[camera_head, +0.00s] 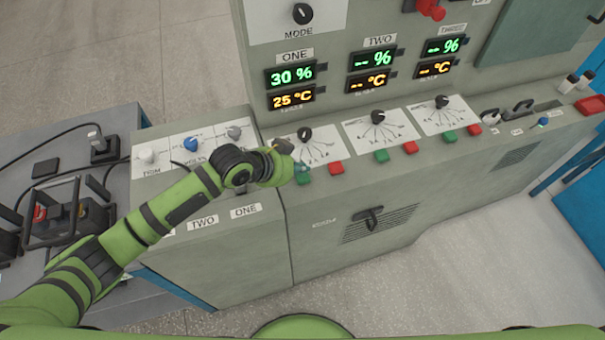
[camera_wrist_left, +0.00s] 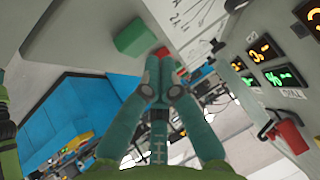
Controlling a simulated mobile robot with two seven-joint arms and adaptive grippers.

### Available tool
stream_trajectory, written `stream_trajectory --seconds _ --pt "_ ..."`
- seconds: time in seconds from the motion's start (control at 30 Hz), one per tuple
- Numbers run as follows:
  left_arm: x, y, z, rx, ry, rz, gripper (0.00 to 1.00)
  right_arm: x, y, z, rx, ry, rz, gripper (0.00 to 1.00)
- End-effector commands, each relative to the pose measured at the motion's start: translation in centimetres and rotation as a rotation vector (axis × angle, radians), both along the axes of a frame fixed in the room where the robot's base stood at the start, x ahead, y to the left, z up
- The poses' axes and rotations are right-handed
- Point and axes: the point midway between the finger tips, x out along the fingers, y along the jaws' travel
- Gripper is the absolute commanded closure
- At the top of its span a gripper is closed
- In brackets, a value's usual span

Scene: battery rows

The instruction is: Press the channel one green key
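The channel one green key (camera_head: 304,179) is on the front edge of the grey console, below the leftmost dial. My left gripper (camera_head: 298,166) is just above and beside it, partly covering the dial plate. In the left wrist view the green key (camera_wrist_left: 134,36) lies just beyond the fingertips of my left gripper (camera_wrist_left: 160,68). The fingers are drawn together with nothing visible between them. I cannot tell whether they touch the key. The channel one red key (camera_head: 336,168) is to the right of the green one. My right gripper is not in view.
The channel two green key (camera_head: 381,156) and red key (camera_head: 410,148) are further right. The channel one display (camera_head: 291,75) reads 30 % and 25 °C. A handle (camera_head: 368,216) sticks out from the console front.

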Motion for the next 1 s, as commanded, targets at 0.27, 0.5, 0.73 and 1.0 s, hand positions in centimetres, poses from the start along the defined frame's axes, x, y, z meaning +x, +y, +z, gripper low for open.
stream_trajectory --seconds 0.27,0.5,0.73,1.0 --pt "0.0 0.0 -0.1 0.000 0.000 0.000 1.00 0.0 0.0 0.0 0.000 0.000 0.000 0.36" --pt "0.0 0.0 -0.9 0.000 0.001 0.001 1.00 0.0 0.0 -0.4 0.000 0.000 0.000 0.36" --pt "0.0 0.0 -0.9 0.000 0.002 0.000 1.00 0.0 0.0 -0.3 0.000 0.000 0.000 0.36" --pt "-0.1 0.0 -1.1 0.001 0.003 0.001 1.00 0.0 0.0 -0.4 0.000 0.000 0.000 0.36"
